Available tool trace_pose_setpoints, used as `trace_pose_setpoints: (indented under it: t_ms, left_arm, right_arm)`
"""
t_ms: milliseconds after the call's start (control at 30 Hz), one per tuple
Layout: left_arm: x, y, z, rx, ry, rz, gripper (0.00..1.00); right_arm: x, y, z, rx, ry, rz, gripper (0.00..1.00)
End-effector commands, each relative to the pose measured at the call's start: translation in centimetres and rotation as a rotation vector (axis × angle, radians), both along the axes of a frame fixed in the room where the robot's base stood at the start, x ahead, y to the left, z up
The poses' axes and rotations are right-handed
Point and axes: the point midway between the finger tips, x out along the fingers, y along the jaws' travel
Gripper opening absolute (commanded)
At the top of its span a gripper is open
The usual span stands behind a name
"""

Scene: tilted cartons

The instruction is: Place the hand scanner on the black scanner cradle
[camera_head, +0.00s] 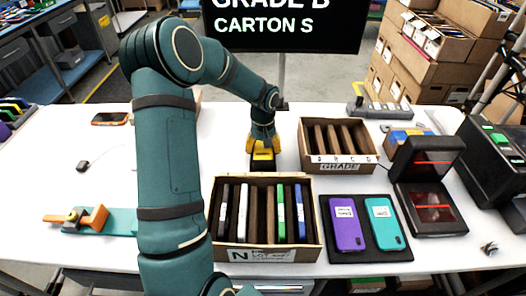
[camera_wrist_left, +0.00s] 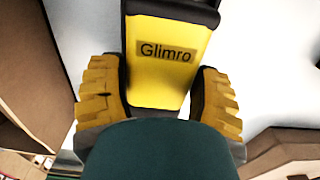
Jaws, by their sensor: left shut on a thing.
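The hand scanner, a yellow and black body marked "Glimro" (camera_wrist_left: 165,70), is between the yellow-padded fingers of my left gripper (camera_wrist_left: 160,105) in the left wrist view. In the head view my left gripper (camera_head: 263,138) points down over the table behind the front carton, shut on the scanner (camera_head: 263,155), whose black part shows just below the fingers. Whether the scanner touches anything beneath it is hard to tell. I cannot make out the black scanner cradle for certain; the arm and gripper cover part of that area. My right gripper is not in view.
A front carton (camera_head: 265,256) holds upright devices; a "GRADE" carton (camera_head: 340,167) stands right of the gripper. Purple (camera_head: 346,224) and teal (camera_head: 384,223) phones lie to the right, beside a black device with red lines (camera_head: 432,208). An orange tool (camera_head: 95,218) lies left.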

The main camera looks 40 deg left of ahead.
Motion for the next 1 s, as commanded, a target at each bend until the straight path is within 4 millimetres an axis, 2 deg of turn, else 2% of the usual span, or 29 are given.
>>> trace_pose_setpoints:
  t_ms: [33, 100, 467, 500, 533, 567, 867, 1000]
  left_arm:
    - [0.0, 0.0, -0.8, -0.001, 0.002, 0.001, 0.39]
    - [0.0, 0.0, -1.2, 0.0, 0.0, 0.0, 0.39]
    - [0.0, 0.0, -1.5, 0.001, -0.002, 0.0, 0.39]
    - [0.0, 0.0, -1.4, 0.001, -0.001, 0.001, 0.83]
    - [0.0, 0.0, -1.4, 0.001, -0.001, 0.001, 0.94]
    - [0.0, 0.0, -1.4, 0.001, -0.001, 0.0, 0.97]
    - [0.0, 0.0, -1.3, 0.001, -0.001, 0.0, 0.97]
    - [0.0, 0.1, -0.3, 0.002, -0.002, 0.001, 0.97]
  right_arm:
    - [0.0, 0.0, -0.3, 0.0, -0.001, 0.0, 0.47]
    - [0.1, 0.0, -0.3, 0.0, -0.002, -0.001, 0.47]
    - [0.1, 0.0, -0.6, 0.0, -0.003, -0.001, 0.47]
    - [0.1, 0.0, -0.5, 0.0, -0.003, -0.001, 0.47]
    - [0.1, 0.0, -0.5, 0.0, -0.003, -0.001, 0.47]
    - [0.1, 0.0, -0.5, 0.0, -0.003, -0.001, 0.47]
    - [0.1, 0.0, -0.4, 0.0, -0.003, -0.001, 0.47]
    - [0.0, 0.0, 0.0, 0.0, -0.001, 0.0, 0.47]
